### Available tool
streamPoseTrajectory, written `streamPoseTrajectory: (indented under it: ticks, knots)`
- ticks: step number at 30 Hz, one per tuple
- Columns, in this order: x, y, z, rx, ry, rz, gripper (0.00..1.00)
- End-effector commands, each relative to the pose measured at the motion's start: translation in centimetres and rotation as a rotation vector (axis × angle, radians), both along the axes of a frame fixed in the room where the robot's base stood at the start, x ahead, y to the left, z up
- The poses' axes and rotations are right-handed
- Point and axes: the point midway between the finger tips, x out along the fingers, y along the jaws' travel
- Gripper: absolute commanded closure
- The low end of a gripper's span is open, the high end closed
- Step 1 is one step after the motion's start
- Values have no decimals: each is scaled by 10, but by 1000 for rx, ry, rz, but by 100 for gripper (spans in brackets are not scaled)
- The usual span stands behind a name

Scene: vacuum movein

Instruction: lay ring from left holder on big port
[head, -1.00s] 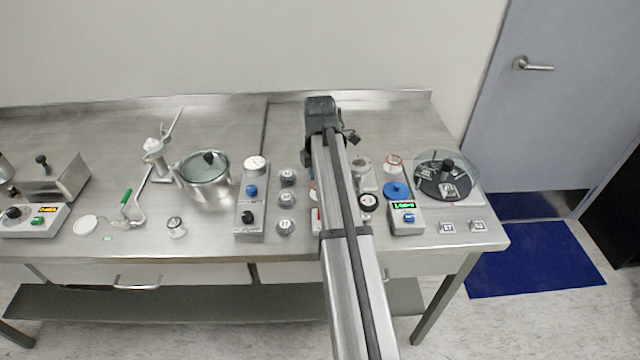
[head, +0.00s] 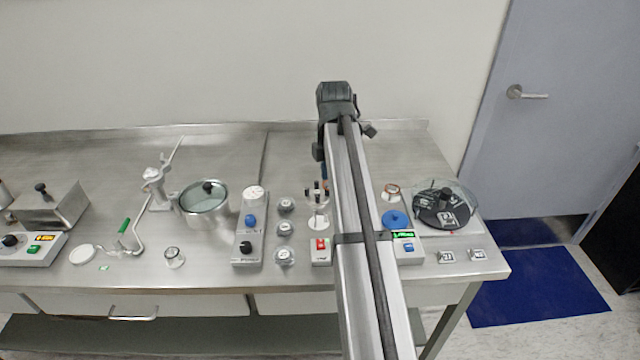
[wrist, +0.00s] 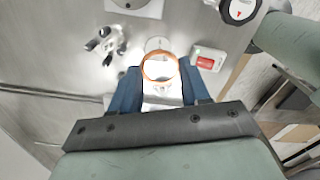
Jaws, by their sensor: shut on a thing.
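My gripper (wrist: 160,80) has blue fingers and is shut on an orange-rimmed ring (wrist: 160,66), held near their tips. In the head view my gripper (head: 323,172) hangs over the bench, partly behind my arm. Below the ring, a white round part (wrist: 158,44) shows in the wrist view; I cannot tell whether they touch. A part with several dark-tipped prongs (wrist: 107,45) stands beside it, also visible in the head view (head: 317,192). Which part is the big port or left holder is unclear. My arm hides part of this area.
A red switch box (head: 320,250) stands in front of the gripper area. Right of my arm are another orange-rimmed ring (head: 391,191), a blue-topped display unit (head: 396,219) and a clear-covered black disc (head: 440,208).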

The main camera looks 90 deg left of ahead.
Motion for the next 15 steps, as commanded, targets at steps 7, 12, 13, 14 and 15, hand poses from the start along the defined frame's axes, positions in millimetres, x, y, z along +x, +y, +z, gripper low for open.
streamPoseTrajectory:
  ticks: [7, 12, 13, 14, 15]
  knots:
    - [70, 25, 0, -2, 5, -77, 84]
    - [81, 51, 3, 23, 16, -31, 84]
    - [80, 52, 3, 28, 17, -14, 84]
    - [80, 52, 3, 33, 18, -2, 84]
    - [80, 52, 2, 37, 17, 13, 84]
